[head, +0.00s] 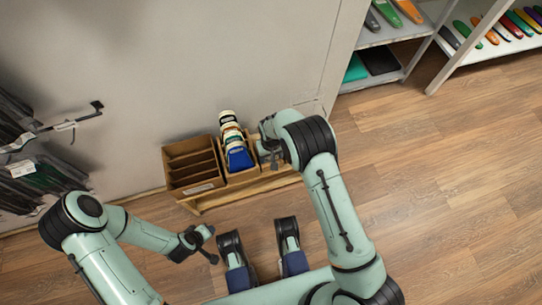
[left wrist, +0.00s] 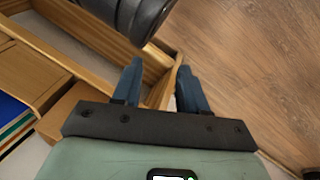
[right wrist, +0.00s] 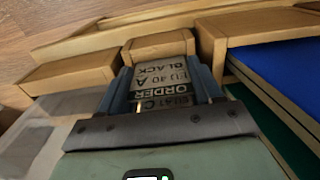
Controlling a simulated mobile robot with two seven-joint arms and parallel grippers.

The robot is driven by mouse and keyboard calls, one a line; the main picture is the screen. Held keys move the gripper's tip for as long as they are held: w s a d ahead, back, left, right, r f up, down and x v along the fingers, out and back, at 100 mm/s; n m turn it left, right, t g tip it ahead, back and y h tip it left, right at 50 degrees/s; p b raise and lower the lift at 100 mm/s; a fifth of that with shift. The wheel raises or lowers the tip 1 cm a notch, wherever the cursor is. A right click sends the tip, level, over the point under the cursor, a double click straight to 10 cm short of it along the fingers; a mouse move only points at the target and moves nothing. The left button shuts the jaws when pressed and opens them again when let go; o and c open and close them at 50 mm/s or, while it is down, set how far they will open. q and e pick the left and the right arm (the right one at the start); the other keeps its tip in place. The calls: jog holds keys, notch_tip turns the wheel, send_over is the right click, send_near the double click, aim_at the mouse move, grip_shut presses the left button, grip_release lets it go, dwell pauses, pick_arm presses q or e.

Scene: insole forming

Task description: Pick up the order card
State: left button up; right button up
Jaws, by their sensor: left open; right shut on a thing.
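In the head view my right gripper (head: 264,150) is at the right end of the wooden rack, and the card cannot be made out there. My left gripper (left wrist: 158,80) is open and empty; in the head view it (head: 209,240) is in front of the rack.
The wooden rack (head: 194,189) stands against the wall, with empty slots at left and blue, white and green items (head: 237,155) at right. Shelves (head: 388,38) with coloured insoles are at the upper right. Dark hanging items (head: 40,175) are at left. The right floor is clear.

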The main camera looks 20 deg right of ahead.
jog(key=shift+r, duration=0.4)
notch_tip(320, 180, up, 2)
jog(key=shift+r+p, duration=0.2)
jog(key=shift+p, duration=0.2)
pick_arm(q)
jog(key=s+d+r+g+h+p, duration=0.1)
jog(key=s+d+r+p, duration=0.2)
jog(key=s+r+p, duration=0.1)
jog(key=shift+s+d+r+m+g, duration=0.3)
jog(key=shift+s+d+r+g, duration=0.1)
jog(key=shift+s+r, duration=0.6)
pick_arm(e)
notch_tip(320, 180, up, 17)
jog(key=shift+f, duration=0.15)
pick_arm(q)
jog(key=shift+s+f, duration=0.1)
